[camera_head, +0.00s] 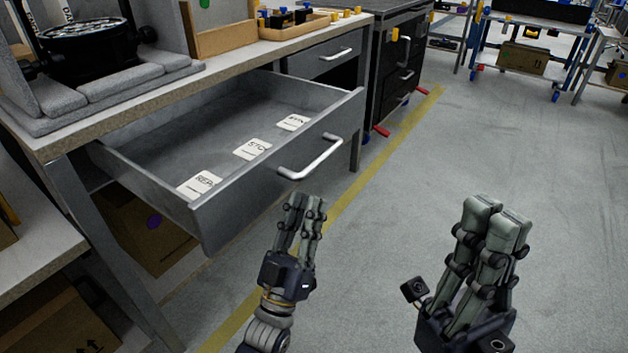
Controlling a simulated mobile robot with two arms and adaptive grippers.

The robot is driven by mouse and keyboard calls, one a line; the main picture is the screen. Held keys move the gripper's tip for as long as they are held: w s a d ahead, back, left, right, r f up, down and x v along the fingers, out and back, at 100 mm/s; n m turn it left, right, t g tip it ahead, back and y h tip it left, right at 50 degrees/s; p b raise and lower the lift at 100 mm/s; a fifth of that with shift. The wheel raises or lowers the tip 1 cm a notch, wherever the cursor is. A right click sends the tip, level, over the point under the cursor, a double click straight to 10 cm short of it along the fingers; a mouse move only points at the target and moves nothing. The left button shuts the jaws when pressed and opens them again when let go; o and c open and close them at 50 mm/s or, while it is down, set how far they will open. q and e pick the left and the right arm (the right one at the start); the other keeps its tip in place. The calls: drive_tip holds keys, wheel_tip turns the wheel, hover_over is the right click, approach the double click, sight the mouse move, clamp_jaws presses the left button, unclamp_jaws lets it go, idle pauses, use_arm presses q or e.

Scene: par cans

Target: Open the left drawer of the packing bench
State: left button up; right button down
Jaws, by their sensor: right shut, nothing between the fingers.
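The left drawer (265,180) of the packing bench (215,80) is pulled well out, and its inside shows. Its silver bar handle (311,158) is on the front panel. My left gripper (307,200) is just below and in front of the handle, apart from it in the picture, with nothing seen in it. Its two fingers are close together, and I cannot tell whether they are fully shut. My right gripper (497,210) is shut and empty over the floor at the right, away from the drawer.
Three white labelled cards (252,149) lie in the drawer. The bench's other drawer (318,60) is closed. A dark tool cabinet (398,65) on red-braked casters stands beyond the bench. A cardboard box (150,235) is under the bench. The grey floor to the right is clear.

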use_arm(q)
drive_tip(key=v, duration=0.2)
drive_tip(key=shift+s+a+f, duration=0.1)
drive_tip(key=shift+s+f, duration=0.1)
drive_tip(key=shift+s, duration=0.05)
idle(0.3)
